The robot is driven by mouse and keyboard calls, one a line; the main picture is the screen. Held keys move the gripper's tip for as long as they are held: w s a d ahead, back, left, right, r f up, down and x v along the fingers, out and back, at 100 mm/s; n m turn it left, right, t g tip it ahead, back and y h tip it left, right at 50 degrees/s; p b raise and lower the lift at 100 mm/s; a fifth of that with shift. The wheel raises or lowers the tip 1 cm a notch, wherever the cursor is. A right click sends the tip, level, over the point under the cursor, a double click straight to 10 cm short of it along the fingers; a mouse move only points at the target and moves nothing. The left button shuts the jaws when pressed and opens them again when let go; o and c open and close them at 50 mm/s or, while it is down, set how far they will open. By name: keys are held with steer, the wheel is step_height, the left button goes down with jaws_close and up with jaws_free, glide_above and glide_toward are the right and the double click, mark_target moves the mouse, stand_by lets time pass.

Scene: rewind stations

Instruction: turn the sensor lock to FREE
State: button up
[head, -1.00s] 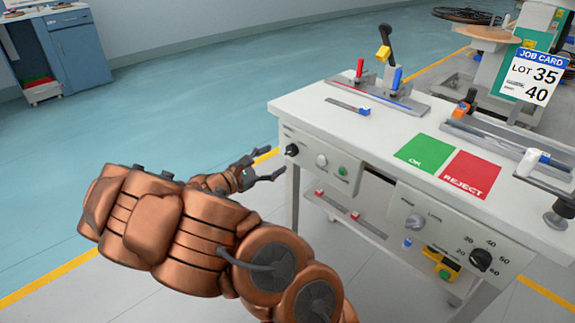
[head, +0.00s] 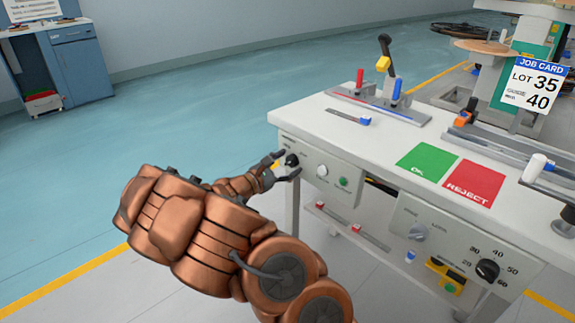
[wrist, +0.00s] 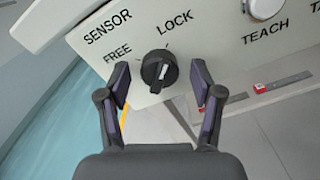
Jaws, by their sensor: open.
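The sensor lock is a black rotary knob (wrist: 159,70) with a white pointer mark, on the light front panel (wrist: 205,50). The word FREE stands at its upper left and LOCK at its upper right; the white mark leans a little to the right, on the LOCK side. My gripper (wrist: 160,84) is open, with one finger on each side of the knob and a gap to it on both sides. In the head view the knob (head: 292,160) sits at the panel's left end, with my gripper (head: 279,166) beside it.
A white TEACH button (wrist: 266,8) is to the right of the knob. The white bench top (head: 310,125) holds a green OK mat (head: 425,160) and a red REJECT mat (head: 468,183). A lower shelf (head: 350,236) lies under the panel. Open floor lies to the left.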

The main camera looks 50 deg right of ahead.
steer(key=c, duration=1.1)
steer(key=shift+c, duration=0.2)
